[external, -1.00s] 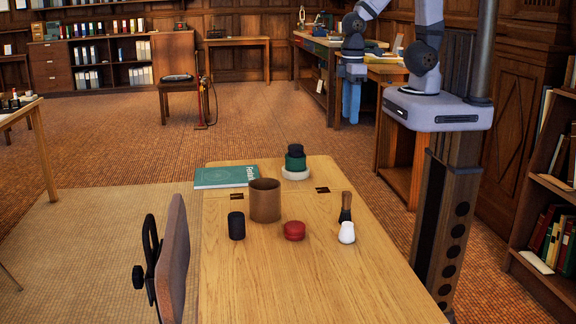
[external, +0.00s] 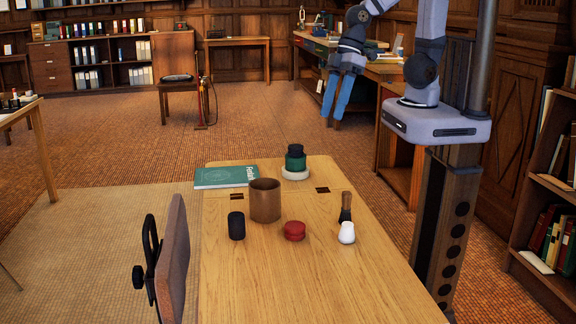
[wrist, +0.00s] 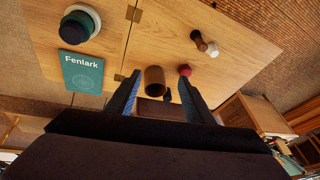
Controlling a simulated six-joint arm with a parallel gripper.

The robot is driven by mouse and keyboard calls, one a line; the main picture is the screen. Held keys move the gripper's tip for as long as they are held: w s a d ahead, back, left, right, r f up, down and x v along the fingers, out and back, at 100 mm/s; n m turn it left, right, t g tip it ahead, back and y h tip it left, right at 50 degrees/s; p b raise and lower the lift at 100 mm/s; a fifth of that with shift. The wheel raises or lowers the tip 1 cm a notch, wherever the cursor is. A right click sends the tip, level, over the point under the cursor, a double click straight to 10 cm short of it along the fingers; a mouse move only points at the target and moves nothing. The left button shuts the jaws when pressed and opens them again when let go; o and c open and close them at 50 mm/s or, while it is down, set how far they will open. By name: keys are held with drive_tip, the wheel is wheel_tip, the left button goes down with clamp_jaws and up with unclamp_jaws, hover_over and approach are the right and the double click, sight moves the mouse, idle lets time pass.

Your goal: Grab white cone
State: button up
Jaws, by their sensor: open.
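A small white rounded piece, the closest match to a white cone (external: 347,232), stands at the right side of the wooden table. It is right by a piece with a wooden top and black base (external: 346,206); I cannot tell if they touch. In the wrist view the white piece (wrist: 213,49) shows at upper right, beside the brown and black one. My gripper (external: 334,114) has blue fingers, open and empty, pointing down in the air well beyond the table's far right corner. In the wrist view the fingers (wrist: 159,76) are spread, with the white piece outside them.
A red round piece (external: 294,230), a brown cup (external: 265,201) and a black cylinder (external: 237,226) stand on the table (external: 290,285). A green book (external: 225,177) and a green jar (external: 295,158) on a white disc are at the far end. The near tabletop is clear.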

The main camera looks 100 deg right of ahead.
drive_tip(key=w+a+n+t+y+b, duration=0.2)
drive_tip(key=w+a+t+b, duration=0.15)
drive_tip(key=a, duration=0.55)
wheel_tip(320, 180, up, 5)
drive_tip(key=t+y+b, duration=0.3)
drive_tip(key=t+b, duration=0.4)
drive_tip(key=b, duration=0.5)
hover_over(342, 228)
drive_tip(key=w+a, duration=0.1)
drive_tip(key=s+d+f+m+t+h+b, duration=0.1)
drive_tip(key=s+d+f+m+h+b, duration=0.1)
drive_tip(key=s+f+h+b, duration=0.3)
drive_tip(key=shift+t+y, duration=0.25)
drive_tip(key=shift+y, duration=0.05)
drive_tip(key=f, duration=1.5)
drive_tip(key=s+f, duration=0.1)
drive_tip(key=f, duration=0.7)
drive_tip(key=shift+d+f, duration=0.1)
drive_tip(key=shift+f, duration=0.1)
drive_tip(key=shift+r+b+x, duration=0.15)
drive_tip(key=shift+b+x, duration=0.1)
drive_tip(key=shift+x, duration=1.6)
drive_tip(key=shift+r+b+x, duration=0.15)
drive_tip(key=shift+b+x, duration=0.05)
drive_tip(key=shift+x, duration=1.7)
drive_tip(key=shift+c, duration=0.3)
